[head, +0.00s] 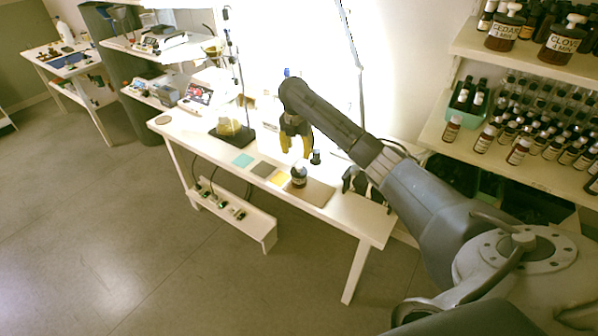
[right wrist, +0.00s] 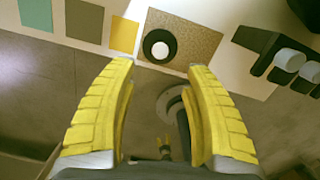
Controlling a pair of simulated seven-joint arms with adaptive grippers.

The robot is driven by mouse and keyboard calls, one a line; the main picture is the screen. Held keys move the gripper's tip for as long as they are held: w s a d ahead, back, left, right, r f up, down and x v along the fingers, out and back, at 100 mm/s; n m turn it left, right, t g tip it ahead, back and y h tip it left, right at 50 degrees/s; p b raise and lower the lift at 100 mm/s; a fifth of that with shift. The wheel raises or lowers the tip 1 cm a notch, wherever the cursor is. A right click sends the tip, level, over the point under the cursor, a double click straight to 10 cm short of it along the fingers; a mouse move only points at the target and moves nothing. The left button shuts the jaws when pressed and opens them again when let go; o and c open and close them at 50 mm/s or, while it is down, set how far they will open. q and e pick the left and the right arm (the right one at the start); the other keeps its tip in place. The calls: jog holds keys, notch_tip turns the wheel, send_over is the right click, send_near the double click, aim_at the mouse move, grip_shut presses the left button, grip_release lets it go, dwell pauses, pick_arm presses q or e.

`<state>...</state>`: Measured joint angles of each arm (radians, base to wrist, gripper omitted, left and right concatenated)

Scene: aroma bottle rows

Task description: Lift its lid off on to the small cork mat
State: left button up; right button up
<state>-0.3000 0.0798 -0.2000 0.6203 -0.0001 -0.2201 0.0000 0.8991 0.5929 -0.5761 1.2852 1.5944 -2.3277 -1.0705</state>
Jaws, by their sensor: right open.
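A dark round jar (head: 299,178) with a pale patch on top stands on a tan, cork-like mat (head: 320,194) at the front of the white table. In the right wrist view the jar (right wrist: 150,38) shows from above as a dark ring around a white disc, near the left side of the speckled mat (right wrist: 203,40). My right gripper (head: 297,153) hangs above and behind the jar in the head view. Its yellow fingers are wide apart and empty; in the wrist view the jar lies just beyond the fingertips (right wrist: 160,67). My left gripper is not in view.
Teal (head: 243,160), grey-brown (head: 263,169) and yellow (head: 280,178) squares lie left of the jar. A small dark bottle (head: 316,157) stands behind it. Dark objects (head: 358,183) are to the right. A round tan disc (head: 163,120) lies at the table's far left end.

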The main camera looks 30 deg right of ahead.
aim_at(299, 166)
jog(key=shift+w+d+f, duration=0.1)
jog(key=shift+d+f, duration=0.05)
jog(key=shift+f, duration=1.4)
jog(key=shift+w+d+f, duration=0.1)
jog(key=shift+d+f, duration=0.1)
jog(key=shift+f, duration=1.3)
jog(key=shift+w+d+f, duration=0.1)
jog(key=shift+d+f, duration=0.05)
jog(key=shift+f, duration=1.4)
jog(key=shift+c, duration=0.2)
grip_shut()
